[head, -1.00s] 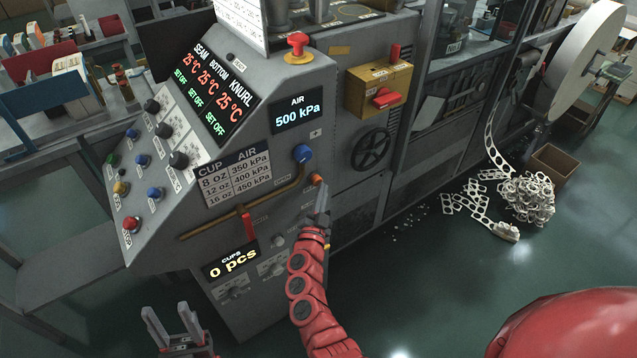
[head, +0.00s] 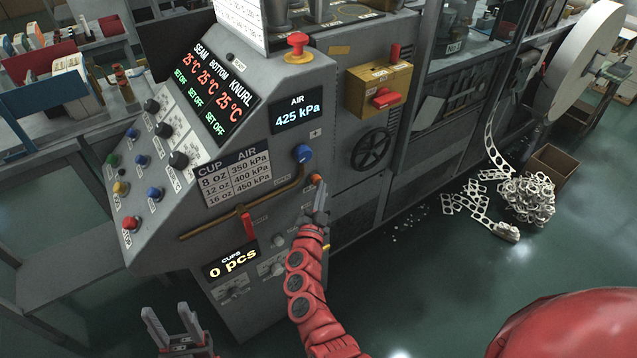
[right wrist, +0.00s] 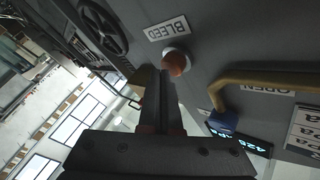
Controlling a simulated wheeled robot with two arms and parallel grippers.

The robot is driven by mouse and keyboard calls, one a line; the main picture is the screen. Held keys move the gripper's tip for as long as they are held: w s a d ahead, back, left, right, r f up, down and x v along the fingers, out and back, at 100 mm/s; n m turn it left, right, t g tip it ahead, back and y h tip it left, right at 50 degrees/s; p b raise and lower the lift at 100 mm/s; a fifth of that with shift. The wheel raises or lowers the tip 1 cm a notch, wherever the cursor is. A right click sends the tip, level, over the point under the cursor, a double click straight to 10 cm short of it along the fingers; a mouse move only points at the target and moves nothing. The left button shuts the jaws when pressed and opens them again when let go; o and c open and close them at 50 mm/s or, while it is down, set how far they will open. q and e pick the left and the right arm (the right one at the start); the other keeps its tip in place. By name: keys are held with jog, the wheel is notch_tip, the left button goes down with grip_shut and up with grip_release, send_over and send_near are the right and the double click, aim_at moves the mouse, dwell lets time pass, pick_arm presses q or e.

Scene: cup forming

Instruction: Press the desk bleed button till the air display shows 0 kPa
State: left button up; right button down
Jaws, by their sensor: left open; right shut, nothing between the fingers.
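The air display (head: 297,116) on the grey machine desk reads 425 kPa. The orange-red bleed button (head: 316,179) is on the desk's side face, below the blue knob. In the right wrist view the bleed button (right wrist: 176,62) sits beside its BLEED label. My right gripper (head: 320,197) is shut and empty, its tips right at the button. The wrist view shows the fingertips (right wrist: 155,72) overlapping the button's edge; I cannot tell how firmly they touch. My left gripper (head: 170,322) is open and empty at the bottom left, away from the desk.
A blue knob (head: 303,153) and a brass pipe (head: 260,203) with a red lever (head: 248,226) lie close to the button. A black handwheel (head: 371,149) is to its right. A red mushroom button (head: 298,45) stands on top. Paper scrap (head: 525,198) lies on the floor at right.

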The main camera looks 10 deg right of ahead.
dwell(0.5)
jog(key=shift+s+d+r+p, duration=0.1)
jog(key=shift+s+d+p, duration=0.25)
jog(key=shift+s, duration=0.4)
jog(key=shift+s, duration=0.1)
jog(key=shift+s+d+p, duration=0.25)
jog(key=shift+s, duration=0.5)
jog(key=shift+s+d+p, duration=0.2)
jog(key=shift+s+d, duration=0.05)
jog(key=shift+s, duration=0.5)
jog(key=shift+s+d+p, duration=0.25)
jog(key=shift+s, duration=0.5)
